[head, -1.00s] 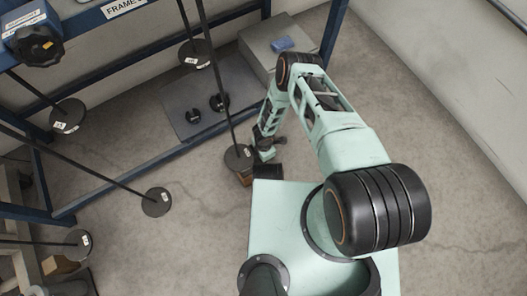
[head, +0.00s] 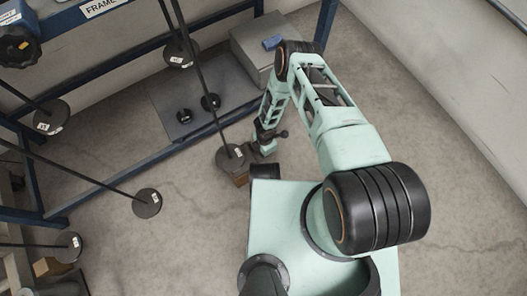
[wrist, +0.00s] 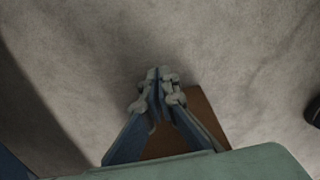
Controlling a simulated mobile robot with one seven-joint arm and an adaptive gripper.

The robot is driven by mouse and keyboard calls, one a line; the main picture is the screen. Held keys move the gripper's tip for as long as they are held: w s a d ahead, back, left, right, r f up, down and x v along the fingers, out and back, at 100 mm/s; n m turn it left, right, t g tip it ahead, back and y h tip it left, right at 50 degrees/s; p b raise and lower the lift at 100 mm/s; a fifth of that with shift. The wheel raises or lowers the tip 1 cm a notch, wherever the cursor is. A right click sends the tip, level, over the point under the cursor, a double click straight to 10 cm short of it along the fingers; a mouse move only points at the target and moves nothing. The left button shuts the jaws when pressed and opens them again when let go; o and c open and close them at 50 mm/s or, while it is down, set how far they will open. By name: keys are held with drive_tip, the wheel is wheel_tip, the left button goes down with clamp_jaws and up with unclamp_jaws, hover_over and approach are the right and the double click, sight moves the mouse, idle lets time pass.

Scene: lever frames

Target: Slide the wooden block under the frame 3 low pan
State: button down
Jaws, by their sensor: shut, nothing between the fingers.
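A brown wooden block (head: 241,180) stands on the floor, partly hidden in the head view beneath a dark round pan (head: 229,157) on a long rod. Whether the block touches the pan is unclear. My gripper (head: 258,153) is low beside the pan, just above and right of the block in the picture. In the wrist view the closed fingers (wrist: 159,76) are empty, with the block (wrist: 206,108) behind and beside them, partly hidden. Contact with the block cannot be told. The sign reads "FRAME", its number cut off.
More pans hang on rods at the left, including one (head: 147,203). A grey plate (head: 165,103) with two dark knobs lies behind a blue frame rail (head: 150,160). A grey box (head: 250,50) stands at the back. Another tan block (head: 48,266) is at lower left. Floor at right is clear.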

wheel_tip(320, 180, up, 9)
drive_tip(key=p, duration=0.3)
drive_tip(key=shift+a+p, duration=0.15)
drive_tip(key=shift+p, duration=0.25)
